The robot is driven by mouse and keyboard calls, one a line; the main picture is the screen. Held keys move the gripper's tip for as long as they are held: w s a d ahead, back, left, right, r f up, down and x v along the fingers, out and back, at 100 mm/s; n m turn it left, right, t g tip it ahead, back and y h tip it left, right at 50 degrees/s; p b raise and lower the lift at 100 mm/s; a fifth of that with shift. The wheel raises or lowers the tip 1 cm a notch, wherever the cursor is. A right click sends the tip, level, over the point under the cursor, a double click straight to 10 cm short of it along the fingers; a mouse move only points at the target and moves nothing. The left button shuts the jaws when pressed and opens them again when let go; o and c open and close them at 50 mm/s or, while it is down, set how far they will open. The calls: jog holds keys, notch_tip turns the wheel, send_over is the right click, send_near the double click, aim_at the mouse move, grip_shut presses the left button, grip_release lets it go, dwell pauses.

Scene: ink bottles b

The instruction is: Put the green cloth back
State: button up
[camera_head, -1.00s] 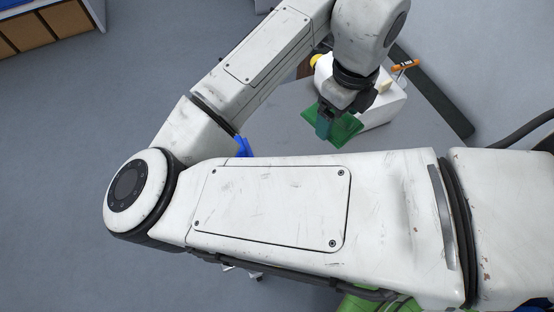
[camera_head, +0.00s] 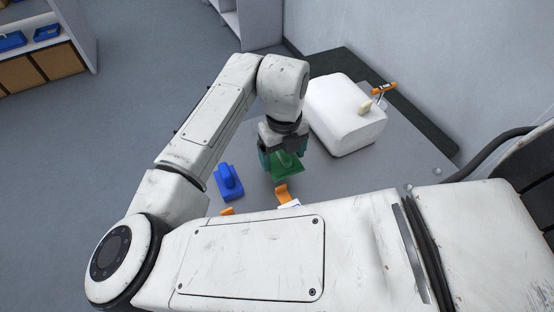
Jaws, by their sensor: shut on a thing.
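The green cloth (camera_head: 289,166) is a flat green piece with a raised part in the middle, seen in the head view near the picture's centre. My gripper (camera_head: 283,156) points down and is shut on the raised part of the green cloth. The cloth is over the grey table (camera_head: 330,172); I cannot tell whether it touches the tabletop. The gripper's fingers hide part of the cloth.
An orange piece (camera_head: 283,194) lies just below the cloth. My arm hides the near table.

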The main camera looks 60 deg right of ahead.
aim_at(277, 155)
jog(key=shift+w+d+f, duration=0.2)
jog(key=shift+w+f, duration=0.3)
jog(key=shift+f, duration=0.1)
jog(key=shift+w+d+f, duration=0.2)
jog(key=shift+w+f, duration=0.25)
jog(key=shift+f, duration=1.75)
jog(key=shift+f, duration=0.1)
jog(key=o, duration=0.8)
notch_tip(277, 155, up, 12)
jog(key=shift+r, duration=0.15)
